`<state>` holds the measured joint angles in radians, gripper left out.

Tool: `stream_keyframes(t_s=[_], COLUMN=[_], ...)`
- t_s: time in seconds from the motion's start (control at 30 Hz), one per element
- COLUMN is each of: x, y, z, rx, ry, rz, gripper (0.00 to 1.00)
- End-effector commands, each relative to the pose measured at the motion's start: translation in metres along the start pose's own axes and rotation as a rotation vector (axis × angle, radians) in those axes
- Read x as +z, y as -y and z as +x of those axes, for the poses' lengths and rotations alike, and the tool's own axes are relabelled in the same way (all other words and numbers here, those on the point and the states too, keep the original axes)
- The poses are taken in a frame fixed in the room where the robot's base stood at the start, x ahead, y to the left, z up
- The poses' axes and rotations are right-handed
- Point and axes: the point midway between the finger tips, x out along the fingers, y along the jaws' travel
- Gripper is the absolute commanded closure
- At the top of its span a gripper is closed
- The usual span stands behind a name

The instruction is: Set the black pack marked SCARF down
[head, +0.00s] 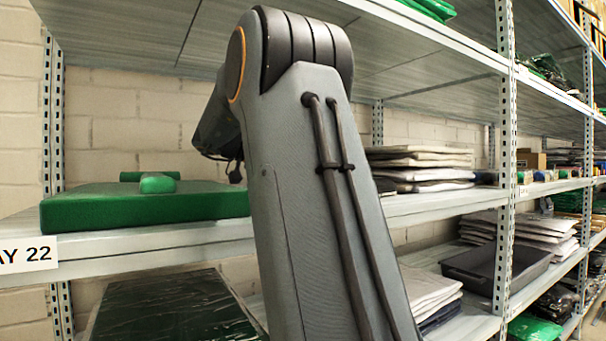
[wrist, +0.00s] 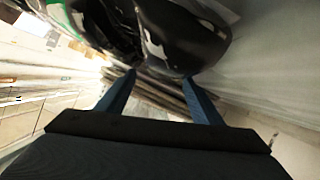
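In the wrist view, a glossy black pack (wrist: 185,38) with pale reflections fills the top centre. No SCARF marking can be read. Another dark glossy shape (wrist: 105,25) sits right beside it at the left, and I cannot tell whether it is part of the same pack. In the head view, my arm blocks the gripper and the held pack.
A green pack (head: 140,207) with small green rolls lies on the middle shelf (head: 170,238) at left. Flat garments (head: 420,165) are stacked right of my arm. A large dark pack (head: 170,305) lies below. A grey tray (head: 485,268) stands lower right, by an upright post (head: 503,200).

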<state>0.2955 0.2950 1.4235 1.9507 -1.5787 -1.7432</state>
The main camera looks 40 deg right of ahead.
Motion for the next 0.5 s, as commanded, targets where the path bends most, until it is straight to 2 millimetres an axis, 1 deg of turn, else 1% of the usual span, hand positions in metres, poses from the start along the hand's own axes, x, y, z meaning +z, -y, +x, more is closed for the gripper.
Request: stream_keyframes(t_s=[0.23, 0.37, 0.4, 0.5], x=[-0.003, -0.01, -0.011, -0.013], y=[0.0, -0.002, -0.003, -0.004], z=[-0.001, -0.004, -0.015, -0.039], rx=[-0.001, -0.001, -0.002, -0.004], ry=[0.0, 0.0, -0.001, -0.001], rz=[0.003, 0.004, -0.002, -0.001], gripper=[0.4, 0.4, 0.4, 0.4])
